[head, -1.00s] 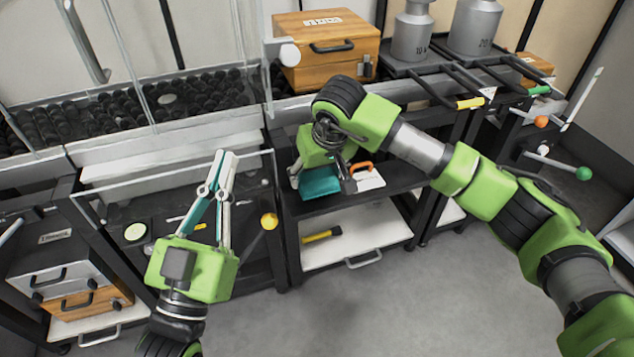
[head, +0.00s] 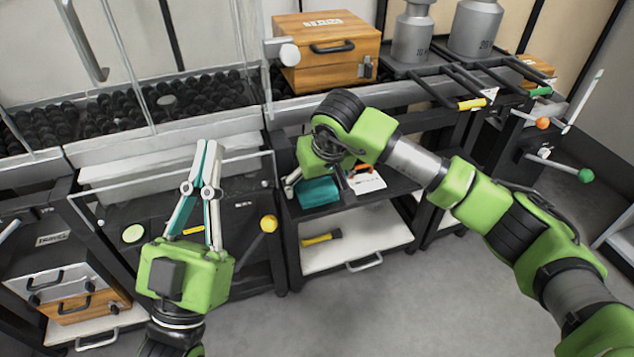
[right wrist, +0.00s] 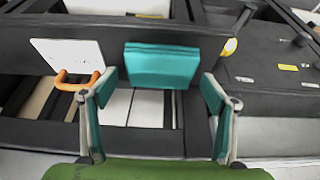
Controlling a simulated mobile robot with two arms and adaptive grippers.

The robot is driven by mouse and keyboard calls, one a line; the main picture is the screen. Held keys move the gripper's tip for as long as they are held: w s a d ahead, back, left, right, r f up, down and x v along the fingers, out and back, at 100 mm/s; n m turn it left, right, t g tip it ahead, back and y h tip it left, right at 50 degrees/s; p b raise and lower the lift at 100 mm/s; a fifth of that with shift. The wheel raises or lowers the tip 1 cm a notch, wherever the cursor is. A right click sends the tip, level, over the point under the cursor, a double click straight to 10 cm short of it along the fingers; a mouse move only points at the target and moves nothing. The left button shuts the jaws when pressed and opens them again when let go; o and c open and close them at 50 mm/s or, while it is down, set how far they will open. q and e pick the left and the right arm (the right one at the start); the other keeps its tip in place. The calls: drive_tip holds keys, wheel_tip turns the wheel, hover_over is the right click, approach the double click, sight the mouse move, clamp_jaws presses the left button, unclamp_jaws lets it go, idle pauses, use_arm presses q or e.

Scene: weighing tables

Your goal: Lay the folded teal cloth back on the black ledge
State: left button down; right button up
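The folded teal cloth (head: 319,193) lies flat on the black ledge (head: 385,182), left of a white card with an orange handle. In the right wrist view the cloth (right wrist: 162,66) sits beyond and between the two fingers. My right gripper (right wrist: 159,82) is open, with one fingertip towards each side of the cloth and visible gaps. In the head view my right gripper (head: 318,180) is over the cloth, its fingers partly hidden by its own body. My left gripper (head: 207,148) looks shut and empty, raised in front of the left table.
The orange handle (head: 360,170) stands close beside the cloth. A yellow knob (head: 268,222) is at the left. A lower white shelf (head: 352,247) holds a yellow-handled tool (head: 320,238). A wooden box (head: 325,50) stands above the ledge. The floor in front is clear.

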sight(320, 193)
drive_tip(key=p+v, duration=0.1)
drive_tip(key=v, duration=0.4)
drive_tip(key=shift+w+r+p, duration=0.1)
drive_tip(key=shift+r+p, duration=0.1)
drive_tip(key=shift+p, duration=0.15)
use_arm(q)
drive_tip(key=w+f+g+y, duration=0.1)
drive_tip(key=f+g, duration=0.1)
drive_tip(key=f, duration=0.2)
drive_tip(key=w+f+g+y+p, duration=0.1)
drive_tip(key=w+f+g, duration=0.1)
drive_tip(key=f, duration=0.3)
drive_tip(key=w+f+g, duration=0.2)
drive_tip(key=f+g, duration=0.1)
drive_tip(key=f, duration=0.2)
drive_tip(key=shift+a+g+y, duration=0.25)
drive_tip(key=shift+g+y, duration=0.15)
use_arm(e)
drive_tip(key=v, duration=0.7)
drive_tip(key=shift+f, duration=0.1)
